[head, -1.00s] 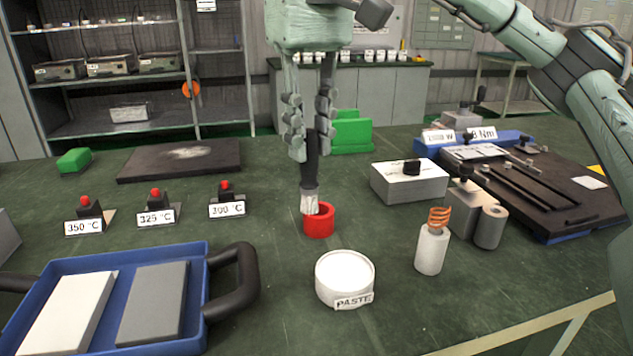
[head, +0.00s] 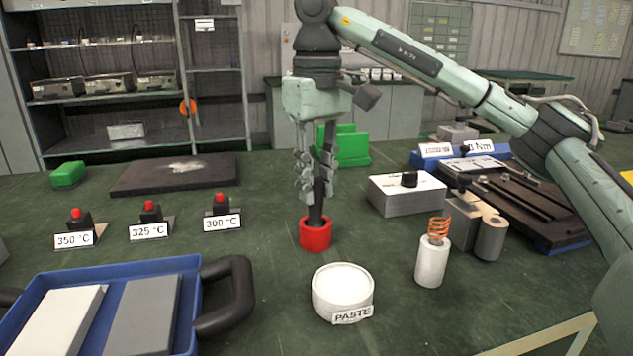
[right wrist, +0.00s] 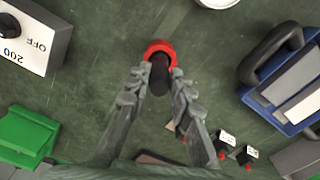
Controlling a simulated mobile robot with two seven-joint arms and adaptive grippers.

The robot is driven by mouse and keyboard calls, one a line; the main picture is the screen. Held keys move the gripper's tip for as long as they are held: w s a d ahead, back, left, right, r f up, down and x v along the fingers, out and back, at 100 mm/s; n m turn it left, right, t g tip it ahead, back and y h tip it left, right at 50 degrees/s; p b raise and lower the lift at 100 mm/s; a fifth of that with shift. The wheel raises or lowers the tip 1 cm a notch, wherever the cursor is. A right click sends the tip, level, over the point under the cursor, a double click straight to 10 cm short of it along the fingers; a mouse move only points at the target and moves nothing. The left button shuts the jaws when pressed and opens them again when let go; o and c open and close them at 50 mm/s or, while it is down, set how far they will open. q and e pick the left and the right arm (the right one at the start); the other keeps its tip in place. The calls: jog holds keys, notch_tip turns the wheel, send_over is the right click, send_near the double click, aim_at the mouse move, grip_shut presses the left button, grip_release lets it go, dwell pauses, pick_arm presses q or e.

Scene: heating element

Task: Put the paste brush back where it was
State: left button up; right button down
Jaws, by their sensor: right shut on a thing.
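The paste brush (head: 317,205) has a dark handle and stands nearly upright. Its bristle end is hidden inside the red ring-shaped holder (head: 315,236) on the green table. My right gripper (head: 318,198) points down from above and is shut on the handle, just over the holder. In the right wrist view the brush handle (right wrist: 159,76) sits between the fingers (right wrist: 157,95), with the red holder (right wrist: 160,50) around its lower end. The white paste jar (head: 342,290) stands in front of the holder. My left gripper is not in view.
A blue tray (head: 187,266) with two slabs is at the lower left. A white cylinder with a copper coil (head: 432,261) stands right of the jar. A grey box with a knob (head: 407,196) is behind it. Three red-button switches stand at left.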

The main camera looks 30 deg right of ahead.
jog(key=shift+f, duration=0.1)
jog(key=c, duration=1.8)
grip_release()
jog(key=o, duration=0.5)
jog(key=shift+c, duration=0.2)
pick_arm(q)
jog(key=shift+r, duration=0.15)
pick_arm(e)
jog(key=shift+r, duration=0.25)
notch_tip(320, 180, up, 6)
jog(key=shift+r+p, duration=0.2)
jog(key=shift+p, duration=0.95)
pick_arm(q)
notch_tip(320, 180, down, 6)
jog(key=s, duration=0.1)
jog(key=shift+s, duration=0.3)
pick_arm(e)
jog(key=shift+r, duration=0.4)
